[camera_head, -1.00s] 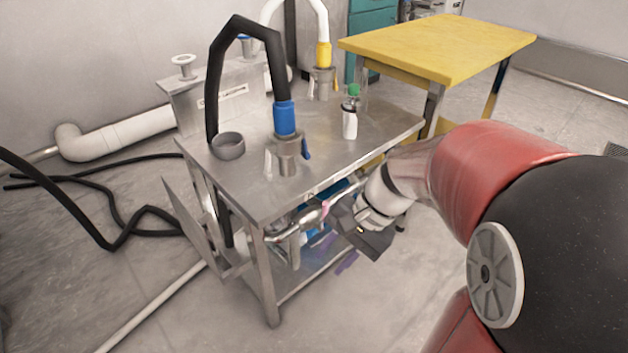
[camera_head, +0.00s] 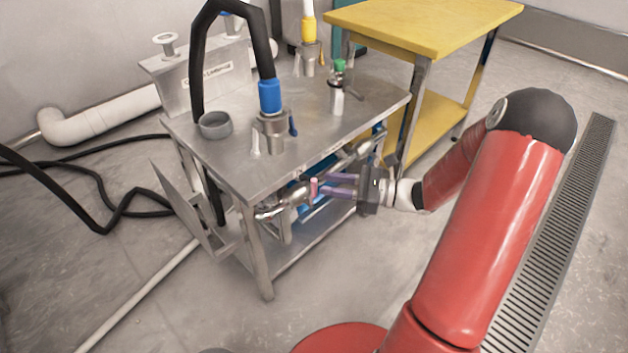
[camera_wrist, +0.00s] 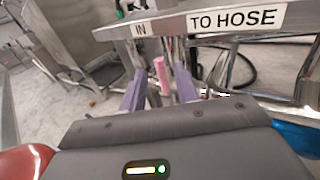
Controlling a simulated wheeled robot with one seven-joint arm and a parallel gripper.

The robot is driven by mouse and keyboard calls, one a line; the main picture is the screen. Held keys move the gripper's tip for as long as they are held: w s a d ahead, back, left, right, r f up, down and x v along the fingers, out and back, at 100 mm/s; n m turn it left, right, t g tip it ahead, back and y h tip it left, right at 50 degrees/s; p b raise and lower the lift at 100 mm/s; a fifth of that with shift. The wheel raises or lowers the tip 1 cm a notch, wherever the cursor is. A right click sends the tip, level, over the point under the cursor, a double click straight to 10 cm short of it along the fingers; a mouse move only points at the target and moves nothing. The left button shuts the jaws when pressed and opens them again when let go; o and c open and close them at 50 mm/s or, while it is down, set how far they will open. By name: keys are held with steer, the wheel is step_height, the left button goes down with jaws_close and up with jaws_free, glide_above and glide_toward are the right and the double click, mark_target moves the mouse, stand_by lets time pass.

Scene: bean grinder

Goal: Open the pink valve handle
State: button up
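The pink valve handle (camera_head: 313,188) is a short upright bar on the metal piping under the steel table's front edge. In the wrist view the pink handle (camera_wrist: 162,76) stands between my two purple fingers, below the table edge with the labels "IN" and "TO HOSE". My gripper (camera_head: 326,185) points left at the handle from the right. In the wrist view my gripper (camera_wrist: 159,72) is open, with a gap visible on each side of the handle. I cannot tell how far the fingertips reach past it.
A table leg (camera_head: 256,255) stands left of the handle. A yellow table (camera_head: 420,35) is behind right. Floor in front is clear.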

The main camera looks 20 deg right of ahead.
mark_target(314, 182)
steer(key=x, duration=0.5)
jaws_close()
